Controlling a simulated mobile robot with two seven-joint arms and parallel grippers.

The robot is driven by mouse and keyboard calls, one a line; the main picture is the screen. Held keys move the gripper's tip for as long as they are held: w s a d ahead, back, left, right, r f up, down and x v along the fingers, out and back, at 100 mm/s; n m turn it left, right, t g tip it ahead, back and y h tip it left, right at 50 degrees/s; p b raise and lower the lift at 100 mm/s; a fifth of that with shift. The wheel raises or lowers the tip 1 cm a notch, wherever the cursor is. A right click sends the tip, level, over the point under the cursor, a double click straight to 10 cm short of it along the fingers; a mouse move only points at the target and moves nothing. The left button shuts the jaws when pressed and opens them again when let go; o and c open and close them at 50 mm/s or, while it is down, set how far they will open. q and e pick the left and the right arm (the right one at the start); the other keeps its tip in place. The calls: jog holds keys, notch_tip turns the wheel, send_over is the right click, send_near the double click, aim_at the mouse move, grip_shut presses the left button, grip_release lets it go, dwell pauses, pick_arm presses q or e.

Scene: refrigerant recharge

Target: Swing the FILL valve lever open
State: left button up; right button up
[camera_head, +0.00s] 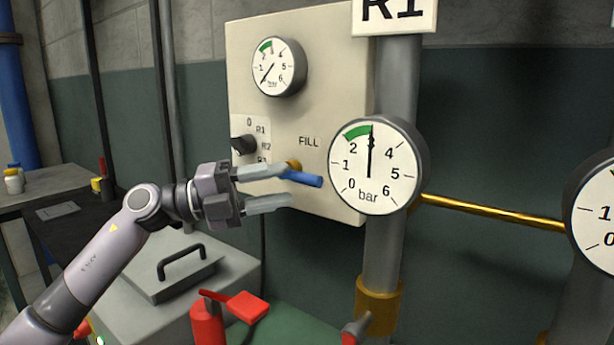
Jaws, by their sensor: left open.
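The FILL valve lever (303,179) is a blue handle on a brass stem (293,166), below the FILL label on a cream panel (325,90). It points right and slightly down. My left gripper (277,187) comes in from the left with its two grey fingers apart, one above the other. The fingertips are close to the left part of the blue lever, and the lever reaches past them to the right. I cannot tell whether they touch it. My right gripper is not in view.
A black selector knob (243,145) and a small gauge (278,67) are on the panel. A large bar gauge (376,166) on the R1 pipe stands just right of the lever.

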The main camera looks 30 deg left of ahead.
aim_at(300, 181)
pick_arm(q)
jog(key=p+x, duration=0.1)
jog(key=x, duration=0.4)
jog(key=shift+w+d+r, duration=0.1)
jog(key=shift+w+d, duration=0.05)
jog(key=shift+d, duration=0.2)
grip_shut()
